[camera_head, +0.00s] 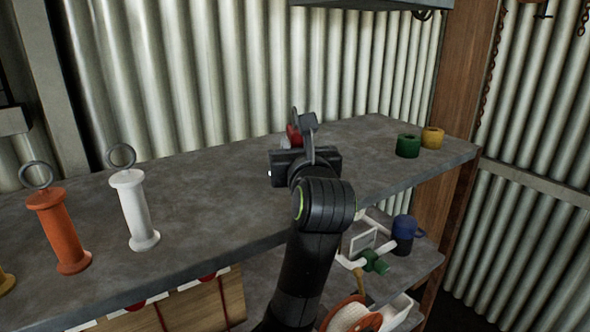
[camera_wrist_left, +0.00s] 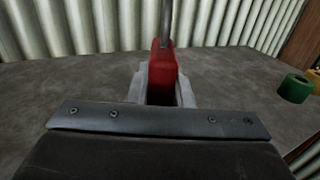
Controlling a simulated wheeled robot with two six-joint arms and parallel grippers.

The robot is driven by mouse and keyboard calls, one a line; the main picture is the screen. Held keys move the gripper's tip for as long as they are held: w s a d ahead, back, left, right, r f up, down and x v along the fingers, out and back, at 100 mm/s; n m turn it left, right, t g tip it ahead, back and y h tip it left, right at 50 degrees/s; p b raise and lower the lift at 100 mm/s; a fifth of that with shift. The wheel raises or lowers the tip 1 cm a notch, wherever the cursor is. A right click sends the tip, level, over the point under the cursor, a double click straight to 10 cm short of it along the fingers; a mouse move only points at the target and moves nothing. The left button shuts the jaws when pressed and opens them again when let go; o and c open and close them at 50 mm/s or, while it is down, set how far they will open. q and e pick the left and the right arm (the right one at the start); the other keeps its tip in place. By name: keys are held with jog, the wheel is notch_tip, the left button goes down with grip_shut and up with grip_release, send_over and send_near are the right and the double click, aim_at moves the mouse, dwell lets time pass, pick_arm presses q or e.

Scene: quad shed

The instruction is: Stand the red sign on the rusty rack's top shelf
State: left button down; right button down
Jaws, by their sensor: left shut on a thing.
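My left gripper (camera_head: 302,136) is over the rear middle of the grey top shelf (camera_head: 215,205). It is shut on the red sign (camera_head: 294,134), which is mostly hidden behind the gripper. In the left wrist view the red sign (camera_wrist_left: 162,72) is upright between the two grey fingers (camera_wrist_left: 160,88), with a thin grey piece rising from its top. Its lower end is hidden, so I cannot tell whether it touches the shelf. My right gripper is not in view.
A white spool-shaped piece (camera_head: 134,208) and an orange one (camera_head: 60,230), each ring-topped, stand at the left. Green (camera_head: 408,146) and yellow (camera_head: 432,137) rolls sit at the right end. A corrugated wall (camera_head: 200,70) is behind. A lower shelf (camera_head: 425,262) holds a blue mug (camera_head: 403,232).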

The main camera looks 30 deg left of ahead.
pick_arm(q)
jog(key=shift+f+b, duration=1)
jog(key=shift+f, duration=0.35)
jog(key=shift+f, duration=0.25)
jog(key=c, duration=1.3)
grip_release()
jog(key=shift+r, duration=0.15)
